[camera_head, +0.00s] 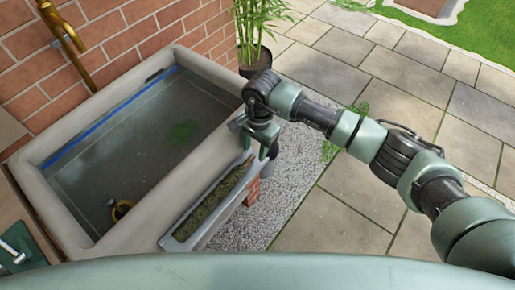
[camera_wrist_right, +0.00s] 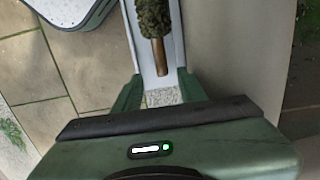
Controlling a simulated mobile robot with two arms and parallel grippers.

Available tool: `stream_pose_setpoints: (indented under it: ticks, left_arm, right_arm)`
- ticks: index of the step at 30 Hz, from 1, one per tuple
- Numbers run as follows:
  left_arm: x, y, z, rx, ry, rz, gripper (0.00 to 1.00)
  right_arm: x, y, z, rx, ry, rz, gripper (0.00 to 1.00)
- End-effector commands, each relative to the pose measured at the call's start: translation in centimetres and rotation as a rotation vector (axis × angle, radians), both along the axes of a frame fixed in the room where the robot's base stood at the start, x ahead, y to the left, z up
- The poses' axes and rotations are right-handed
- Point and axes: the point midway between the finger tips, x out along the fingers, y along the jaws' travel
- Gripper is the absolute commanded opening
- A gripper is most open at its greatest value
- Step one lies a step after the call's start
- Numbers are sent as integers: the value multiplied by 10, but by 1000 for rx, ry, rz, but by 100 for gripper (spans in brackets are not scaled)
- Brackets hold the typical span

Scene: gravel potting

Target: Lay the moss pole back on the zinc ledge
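The moss pole (camera_head: 212,204), a dark green-brown mossy rod, lies lengthwise on the zinc ledge (camera_head: 168,243), a narrow grey channel along the sink's front side. In the right wrist view, the mossy part of the pole (camera_wrist_right: 154,18) and its bare brown end (camera_wrist_right: 160,60) lie inside the pale channel of the ledge (camera_wrist_right: 136,45). My right gripper (camera_head: 254,148) is at the far end of the ledge. In the wrist view its two green fingers (camera_wrist_right: 160,80) are apart, with the pole's brown end just beyond them and nothing held between. My left gripper is not in view.
A stone sink (camera_head: 150,207) with a dark basin and a blue strip stands against the brick wall, below a brass tap (camera_head: 62,35). A potted bamboo (camera_head: 255,58) stands behind my right arm. Gravel (camera_head: 280,200) and open paving (camera_head: 345,210) lie to the right.

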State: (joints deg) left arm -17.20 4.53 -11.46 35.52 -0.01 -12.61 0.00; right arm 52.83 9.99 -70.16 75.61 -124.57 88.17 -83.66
Motion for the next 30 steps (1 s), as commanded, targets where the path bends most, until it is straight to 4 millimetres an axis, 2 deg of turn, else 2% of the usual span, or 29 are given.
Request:
stream_pose_setpoints:
  ticks: [1, 4, 8, 18, 24, 30]
  left_arm:
    - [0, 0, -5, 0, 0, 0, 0]
    - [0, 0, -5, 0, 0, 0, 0]
    - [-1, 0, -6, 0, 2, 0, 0]
    - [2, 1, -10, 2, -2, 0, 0]
    - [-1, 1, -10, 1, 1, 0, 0]
    - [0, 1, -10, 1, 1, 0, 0]
  right_arm:
    - [-16, -8, -29, -31, 44, 1, 41]
    - [-16, -8, -23, -29, 40, 1, 41]
    - [-15, -10, -4, -22, 30, 1, 41]
    - [-14, -14, 67, 0, -10, -3, 41]
    - [-13, -15, 85, 6, -18, -6, 41]
    - [-14, -15, 87, 7, -19, -6, 41]
